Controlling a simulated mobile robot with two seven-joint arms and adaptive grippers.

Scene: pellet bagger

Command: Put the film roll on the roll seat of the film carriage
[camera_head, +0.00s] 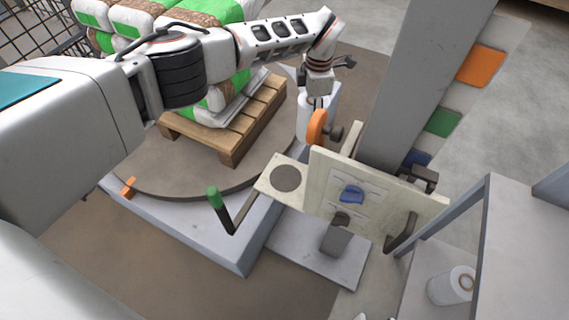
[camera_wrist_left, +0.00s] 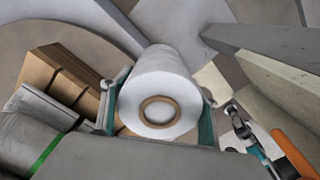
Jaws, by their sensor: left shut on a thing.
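My left gripper (camera_head: 318,88) is shut on a white film roll (camera_head: 304,122), which also shows between its fingers (camera_wrist_left: 159,108) in the left wrist view (camera_wrist_left: 163,70). The roll's brown core end faces the wrist camera. The roll hangs roughly upright behind the film carriage (camera_head: 330,170), apart from the roll seat, a dark round disc (camera_head: 286,178) on the carriage's cream shelf. The seat is bare. The roll's lower end is hidden. My right gripper is not seen.
A grey mast (camera_head: 415,80) stands behind the carriage. A pallet (camera_head: 235,135) of green and white bags sits on the turntable at the left. A green-tipped lever (camera_head: 216,205) rises before the seat. Another white roll (camera_head: 448,287) stands on the right shelf.

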